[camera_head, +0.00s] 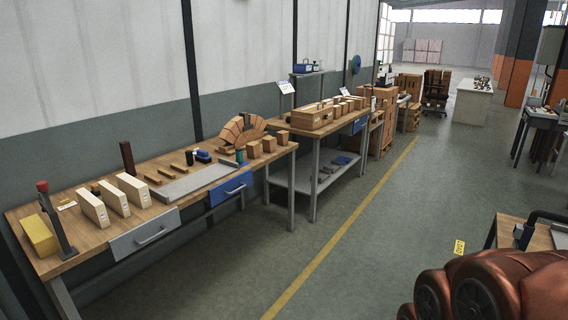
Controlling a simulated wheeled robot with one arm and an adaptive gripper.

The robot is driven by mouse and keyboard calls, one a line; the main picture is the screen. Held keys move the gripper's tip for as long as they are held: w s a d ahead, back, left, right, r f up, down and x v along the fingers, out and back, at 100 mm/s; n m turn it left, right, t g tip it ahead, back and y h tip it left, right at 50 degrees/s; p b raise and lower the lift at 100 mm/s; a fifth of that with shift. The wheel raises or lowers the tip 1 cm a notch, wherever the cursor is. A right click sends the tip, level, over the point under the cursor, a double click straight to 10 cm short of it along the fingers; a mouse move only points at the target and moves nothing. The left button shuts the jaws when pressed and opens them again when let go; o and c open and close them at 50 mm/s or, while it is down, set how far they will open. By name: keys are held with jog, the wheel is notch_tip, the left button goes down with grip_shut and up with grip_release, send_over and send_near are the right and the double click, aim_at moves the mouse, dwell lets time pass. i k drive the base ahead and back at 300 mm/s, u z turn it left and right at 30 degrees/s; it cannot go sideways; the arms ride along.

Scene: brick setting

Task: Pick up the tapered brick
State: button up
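A fan-shaped arch of tan, wedge-shaped bricks (236,128) stands towards the far end of the near workbench (80,242). In front of it, near the bench's right end, a row of small tan blocks (254,150) stands, with further blocks (269,144) and (282,138) beside it. At this distance I cannot tell which single piece is the tapered brick. My copper-coloured arm links show at the lower right, well away from the bench. My gripper is not in view.
Three cream boxes (113,198), a yellow block (39,236) and a red-knobbed tool (53,218) occupy the bench's near end. A grey plate (195,181) lies mid-bench. A second bench (340,128) with a wooden crate stands beyond. The floor aisle (345,235) is clear.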

aim_at(282, 136)
jog(key=z, duration=0.15)
jog(key=i, duration=2.1)
jog(key=u, duration=0.7)
jog(key=i, duration=2.3)
jog(key=u, duration=0.65)
